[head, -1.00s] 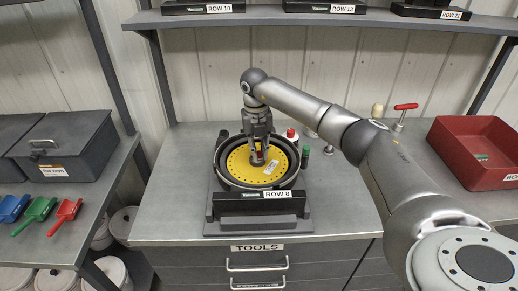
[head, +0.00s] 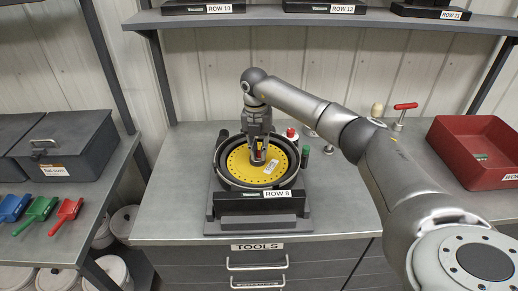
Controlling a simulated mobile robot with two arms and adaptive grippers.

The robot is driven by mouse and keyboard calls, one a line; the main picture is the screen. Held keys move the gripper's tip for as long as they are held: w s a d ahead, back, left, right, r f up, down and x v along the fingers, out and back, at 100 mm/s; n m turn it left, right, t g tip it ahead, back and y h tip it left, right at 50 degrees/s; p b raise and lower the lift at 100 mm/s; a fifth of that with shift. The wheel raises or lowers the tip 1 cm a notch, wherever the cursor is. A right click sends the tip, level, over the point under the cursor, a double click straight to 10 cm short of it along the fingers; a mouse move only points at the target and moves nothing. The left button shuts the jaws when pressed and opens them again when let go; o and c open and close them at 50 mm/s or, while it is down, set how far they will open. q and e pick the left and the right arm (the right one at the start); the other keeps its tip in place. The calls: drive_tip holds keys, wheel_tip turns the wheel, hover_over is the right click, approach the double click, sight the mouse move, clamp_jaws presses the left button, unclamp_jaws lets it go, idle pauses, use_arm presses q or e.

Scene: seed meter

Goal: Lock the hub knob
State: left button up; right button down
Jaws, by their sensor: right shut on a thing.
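The seed meter labelled ROW 8 stands on the grey workbench, with a black round housing (head: 223,176) and a yellow seed disc (head: 240,170) with small holes around its edge. My right gripper (head: 257,160) points straight down over the disc's middle and is shut on the hub knob. The fingers hide much of the knob. A white label lies on the disc right of the knob. My left gripper is not in view.
Right of the meter stand a dark green cylinder (head: 305,156), a red-topped item (head: 291,134) and a red-handled tool (head: 405,107). A red bin (head: 470,150) is at the right. A left side table holds a lidded grey box (head: 70,147) and coloured scoops (head: 41,209). A shelf crosses above.

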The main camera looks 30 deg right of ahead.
drive_tip(key=shift+r, duration=0.1)
drive_tip(key=c, duration=1.4)
unclamp_jaws()
drive_tip(key=shift+o, duration=0.2)
wheel_tip(320, 180, up, 12)
drive_tip(key=shift+w+a, duration=0.2)
drive_tip(key=shift+w, duration=0.05)
